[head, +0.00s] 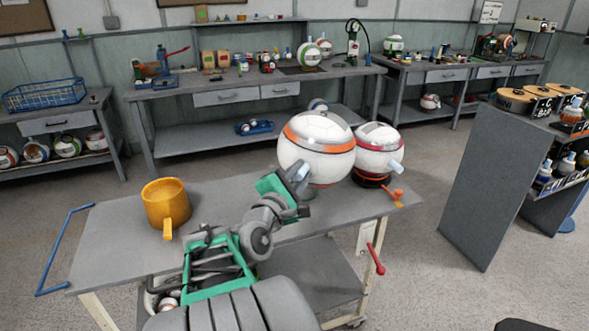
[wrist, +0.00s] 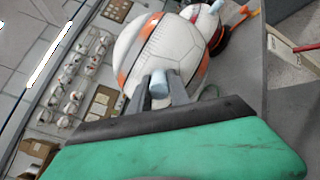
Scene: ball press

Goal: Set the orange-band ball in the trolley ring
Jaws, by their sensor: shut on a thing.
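The orange-band ball (head: 316,140) is large and white and is above the right half of the grey trolley top (head: 120,245). In the wrist view the ball (wrist: 160,50) is just beyond my fingers. My gripper (head: 301,175) is shut on the ball's pale blue stub, which shows between the fingertips (wrist: 158,86). A small grey piece (head: 309,194) shows below the ball; it may be part of the trolley ring, but the ball and my gripper hide most of it. I cannot tell whether the ball touches it.
A red-band ball (head: 379,140) sits on a black and red base (head: 369,180) close behind the orange-band ball at right. A yellow mug (head: 166,203) stands at the trolley's left, and a small orange part (head: 394,196) at its right edge. The middle top is clear.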

